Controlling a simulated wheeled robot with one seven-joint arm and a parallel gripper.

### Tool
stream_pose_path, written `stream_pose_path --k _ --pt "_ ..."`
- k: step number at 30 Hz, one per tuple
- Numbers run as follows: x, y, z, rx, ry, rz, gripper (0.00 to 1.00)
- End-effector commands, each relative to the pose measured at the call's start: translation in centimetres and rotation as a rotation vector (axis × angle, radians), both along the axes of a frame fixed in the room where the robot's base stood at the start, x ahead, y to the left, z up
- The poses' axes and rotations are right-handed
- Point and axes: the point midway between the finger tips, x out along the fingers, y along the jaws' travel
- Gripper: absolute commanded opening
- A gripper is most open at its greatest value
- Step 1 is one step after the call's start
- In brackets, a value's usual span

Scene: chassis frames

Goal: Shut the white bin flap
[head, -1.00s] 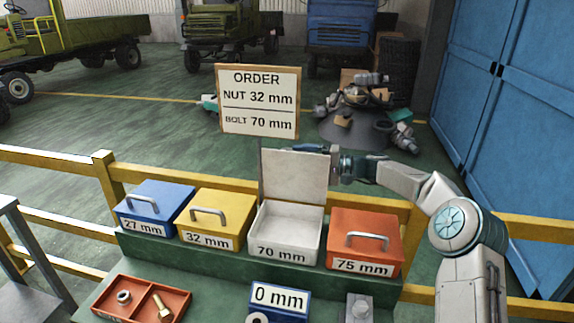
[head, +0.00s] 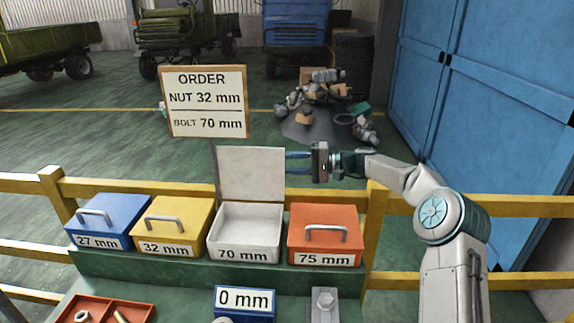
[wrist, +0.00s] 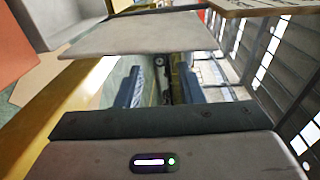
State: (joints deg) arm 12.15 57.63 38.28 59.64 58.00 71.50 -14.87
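The white bin (head: 245,255), labelled 70 mm, stands between the yellow and orange bins with its inside empty. Its white flap (head: 251,174) stands upright at the back edge, open. My gripper (head: 288,163) is just right of the flap, above the orange bin's back edge. Its two blue fingers are apart, with nothing between them, and point left toward the flap's right edge. In the wrist view the flap (wrist: 145,36) lies ahead, beyond the spread fingertips (wrist: 160,75). I cannot tell whether a fingertip touches it.
The blue bin (head: 105,215), yellow bin (head: 172,220) and orange bin (head: 325,245) are closed. The order sign (head: 205,102) stands behind the bins, up and left of the flap. A yellow rail (head: 400,203) runs behind. A parts tray (head: 140,312) and 0 mm display (head: 245,300) are in front.

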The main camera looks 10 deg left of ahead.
Motion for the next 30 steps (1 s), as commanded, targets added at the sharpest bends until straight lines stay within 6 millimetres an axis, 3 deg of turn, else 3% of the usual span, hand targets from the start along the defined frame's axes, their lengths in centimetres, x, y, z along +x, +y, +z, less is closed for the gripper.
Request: stream_pose_path --k 20,25,30 --pt "0.1 -0.4 0.1 0.002 -0.001 -0.002 0.34" --pt "0.2 -2.1 0.1 0.002 -0.002 -0.004 0.34" --pt "0.5 -5.9 0.3 0.002 -0.003 -0.006 0.34"
